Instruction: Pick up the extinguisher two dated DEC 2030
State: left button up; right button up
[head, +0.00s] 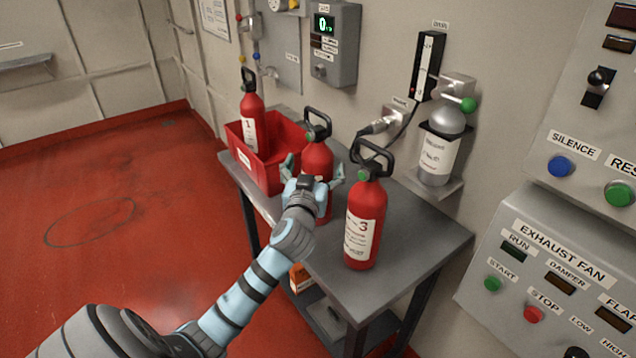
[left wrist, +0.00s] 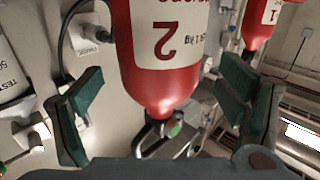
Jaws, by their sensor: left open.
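Extinguisher two (head: 317,156), red with a black handle, stands upright on the grey table in the head view, between the other two extinguishers. In the left wrist view it (left wrist: 165,85) appears upside down, with a large "2" on its white label; no date is legible. My left gripper (head: 313,172) is open at its near side, and my arm hides part of it. In the left wrist view the green-padded fingers (left wrist: 165,108) are spread to either side of it, with gaps visible. My right gripper is in neither view.
Extinguisher three (head: 365,222) stands close by at the table's (head: 418,238) near right. Extinguisher one (head: 252,118) stands in a red bin (head: 236,140) to the left. A silver bottle (head: 442,130) sits on a wall bracket. Control panels (head: 560,270) are at the right.

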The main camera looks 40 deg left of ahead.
pick_arm(q)
jog(key=shift+x, duration=1.5)
jog(key=c, duration=1.8)
jog(key=shift+r, duration=0.3)
jog(key=shift+c, duration=1.4)
jog(key=shift+f, duration=0.1)
